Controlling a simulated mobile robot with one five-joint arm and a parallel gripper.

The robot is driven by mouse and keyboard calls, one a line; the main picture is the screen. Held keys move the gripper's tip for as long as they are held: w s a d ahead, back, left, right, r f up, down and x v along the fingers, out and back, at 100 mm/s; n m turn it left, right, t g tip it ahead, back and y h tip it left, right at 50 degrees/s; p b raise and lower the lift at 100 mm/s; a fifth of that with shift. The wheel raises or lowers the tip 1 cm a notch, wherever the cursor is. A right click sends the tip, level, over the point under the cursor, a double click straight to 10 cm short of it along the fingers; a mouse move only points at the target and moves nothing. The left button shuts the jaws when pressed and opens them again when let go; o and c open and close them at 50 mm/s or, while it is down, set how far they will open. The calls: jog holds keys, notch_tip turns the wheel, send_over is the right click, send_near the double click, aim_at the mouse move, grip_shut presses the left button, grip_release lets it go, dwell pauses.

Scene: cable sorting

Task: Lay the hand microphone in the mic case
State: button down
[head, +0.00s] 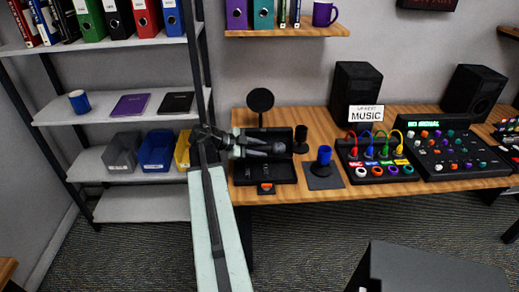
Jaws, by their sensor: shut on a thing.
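The mic case (288,172) is an open black case near the left end of the wooden desk. My gripper (262,147) reaches over it from the left, at the end of my pale green arm. It appears shut on a dark hand microphone (279,148), whose rounded end points right above the case. The gripper's fingers and the dark case make the microphone's outline hard to separate. I cannot tell whether the microphone touches the case.
A round black pop filter (260,99) stands behind the case. A black cylinder (301,140) stands to its right, then a blue mug (324,155) on a dark mat (322,182). Shelving (145,105) stands left.

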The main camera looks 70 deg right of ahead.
aim_at(260, 174)
notch_tip(260, 174, down, 8)
jog(key=b, duration=0.7)
jog(key=shift+f+b, duration=0.15)
jog(key=shift+b, duration=0.15)
jog(key=shift+a+f+b, duration=0.2)
jog(key=shift+f+b, duration=0.1)
jog(key=shift+b, duration=0.1)
jog(key=c, duration=1)
grip_release()
jog(key=shift+s, duration=0.1)
jog(key=shift+o, duration=0.2)
jog(key=r+p, duration=0.2)
jog(key=shift+d+r+p, duration=0.1)
jog(key=shift+d+p, duration=0.1)
jog(key=shift+p, duration=0.1)
jog(key=shift+a+r+p, duration=0.1)
jog(key=shift+r+p, duration=0.65)
jog(key=shift+r, duration=0.1)
notch_tip(260, 174, up, 4)
jog(key=p, duration=0.4)
jog(key=shift+r, duration=0.15)
